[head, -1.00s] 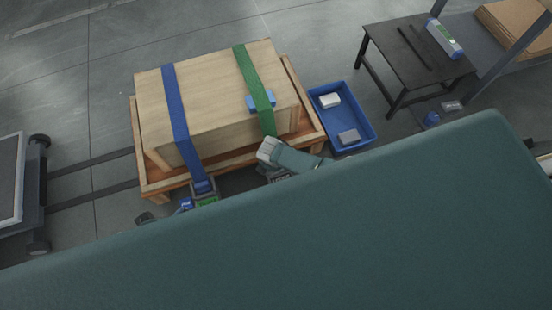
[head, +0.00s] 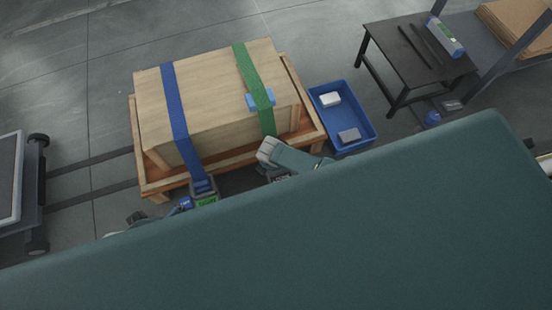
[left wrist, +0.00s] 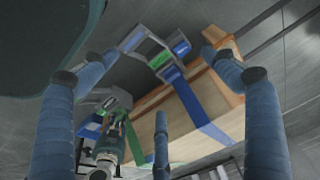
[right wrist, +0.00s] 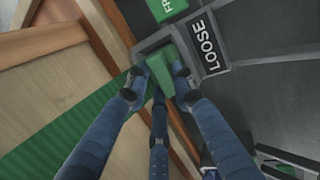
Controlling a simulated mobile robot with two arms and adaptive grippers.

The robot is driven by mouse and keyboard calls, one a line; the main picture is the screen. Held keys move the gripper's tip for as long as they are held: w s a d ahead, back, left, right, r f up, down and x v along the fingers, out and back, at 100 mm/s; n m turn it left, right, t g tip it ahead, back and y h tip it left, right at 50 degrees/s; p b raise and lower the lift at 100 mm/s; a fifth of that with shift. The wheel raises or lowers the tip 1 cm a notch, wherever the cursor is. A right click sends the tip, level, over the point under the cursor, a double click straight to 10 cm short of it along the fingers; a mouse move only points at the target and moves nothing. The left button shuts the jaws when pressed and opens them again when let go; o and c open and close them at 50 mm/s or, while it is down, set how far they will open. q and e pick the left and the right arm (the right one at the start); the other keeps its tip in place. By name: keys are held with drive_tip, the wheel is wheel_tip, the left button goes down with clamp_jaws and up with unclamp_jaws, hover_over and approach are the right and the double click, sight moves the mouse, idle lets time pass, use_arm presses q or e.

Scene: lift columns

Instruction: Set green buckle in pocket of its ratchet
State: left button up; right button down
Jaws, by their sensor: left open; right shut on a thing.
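The green buckle (right wrist: 178,68) sits between the fingertips of my right gripper (right wrist: 155,82), which is shut on it, with the green strap (right wrist: 65,125) trailing off. Its far end is at the grey frame of a ratchet (right wrist: 151,40) marked LOOSE. I cannot tell how deep in the pocket it sits. In the head view my right gripper (head: 268,150) is at the crate's near side, below the green strap (head: 250,72); that ratchet is mostly hidden. My left gripper (left wrist: 155,85) is open and empty, near the blue strap's ratchet (left wrist: 158,50).
A wooden crate (head: 150,90) rests on a wooden pallet, with a blue strap (head: 177,110) running to its ratchet (head: 205,198). A blue bin (head: 345,118) with two blocks stands right of it. A black table (head: 415,65) is farther right. My teal body hides the foreground.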

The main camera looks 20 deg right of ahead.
drive_tip(key=shift+f+b, duration=0.35)
use_arm(q)
drive_tip(key=shift+w+v, duration=0.15)
drive_tip(key=shift+v, duration=0.75)
drive_tip(key=shift+w+v, duration=0.2)
drive_tip(key=shift+v, duration=0.65)
use_arm(e)
drive_tip(key=shift+f, duration=0.1)
use_arm(q)
drive_tip(key=shift+s+r, duration=0.1)
drive_tip(key=shift+r, duration=0.05)
use_arm(e)
drive_tip(key=c, duration=1.4)
unclamp_jaws()
drive_tip(key=shift+s, duration=0.1)
drive_tip(key=shift+v, duration=6)
